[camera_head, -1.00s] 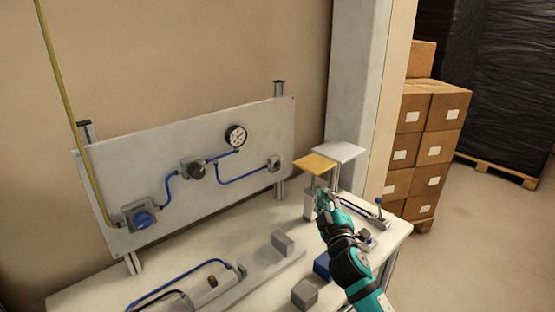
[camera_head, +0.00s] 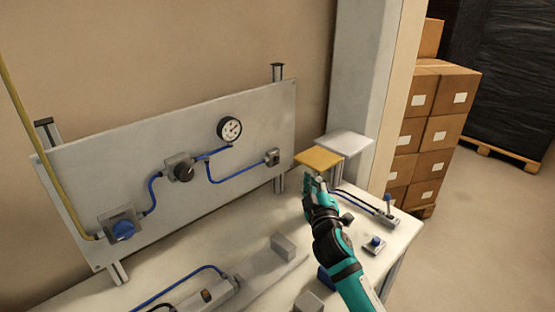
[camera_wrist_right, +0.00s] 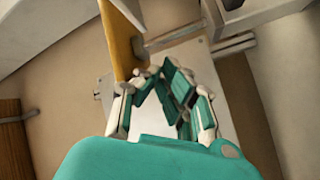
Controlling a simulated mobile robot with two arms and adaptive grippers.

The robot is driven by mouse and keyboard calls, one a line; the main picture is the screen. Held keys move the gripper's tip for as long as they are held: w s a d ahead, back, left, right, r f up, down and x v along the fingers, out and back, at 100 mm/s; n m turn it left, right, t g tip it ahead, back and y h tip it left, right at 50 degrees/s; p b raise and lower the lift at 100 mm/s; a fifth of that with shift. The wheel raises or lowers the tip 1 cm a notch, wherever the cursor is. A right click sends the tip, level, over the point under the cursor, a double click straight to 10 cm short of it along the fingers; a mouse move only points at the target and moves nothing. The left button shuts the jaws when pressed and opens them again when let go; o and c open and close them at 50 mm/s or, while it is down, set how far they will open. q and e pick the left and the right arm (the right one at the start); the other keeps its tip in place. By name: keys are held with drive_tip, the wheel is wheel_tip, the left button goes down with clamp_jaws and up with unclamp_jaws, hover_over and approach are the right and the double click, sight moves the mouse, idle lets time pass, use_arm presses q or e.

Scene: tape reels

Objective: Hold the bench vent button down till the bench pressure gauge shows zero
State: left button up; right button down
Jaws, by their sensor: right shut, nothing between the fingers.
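The round white pressure gauge (camera_head: 229,130) sits on the upright grey panel; its needle is too small to read. A small grey box with a dark round front (camera_head: 271,157) is at the panel's right end, joined to the gauge line by blue hose. A separate blue button on a small plate (camera_head: 375,245) lies on the bench, right of my right arm. I cannot tell which is the vent button. My right gripper (camera_head: 313,183) is shut and empty, just below the yellow plate (camera_head: 318,158), apart from both. It also shows in the wrist view (camera_wrist_right: 158,75). My left gripper is out of view.
A black knob (camera_head: 181,172) and a blue knob (camera_head: 122,229) are on the panel. A white plate (camera_head: 344,143) on a post stands behind the yellow one. Grey blocks (camera_head: 284,246) and a lever device (camera_head: 386,213) are on the bench. Boxes (camera_head: 437,130) stand right.

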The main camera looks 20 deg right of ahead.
sight(277, 159)
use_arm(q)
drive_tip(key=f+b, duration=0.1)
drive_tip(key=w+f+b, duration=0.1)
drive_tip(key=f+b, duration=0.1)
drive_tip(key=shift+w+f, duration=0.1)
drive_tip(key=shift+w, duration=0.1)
use_arm(e)
drive_tip(key=w+a, duration=0.3)
drive_tip(key=w, duration=0.5)
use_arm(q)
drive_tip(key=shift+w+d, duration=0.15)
use_arm(e)
drive_tip(key=shift+d, duration=0.1)
idle(0.6)
drive_tip(key=shift+w, duration=0.25)
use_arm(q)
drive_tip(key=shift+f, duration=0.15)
use_arm(e)
drive_tip(key=shift+w, duration=0.2)
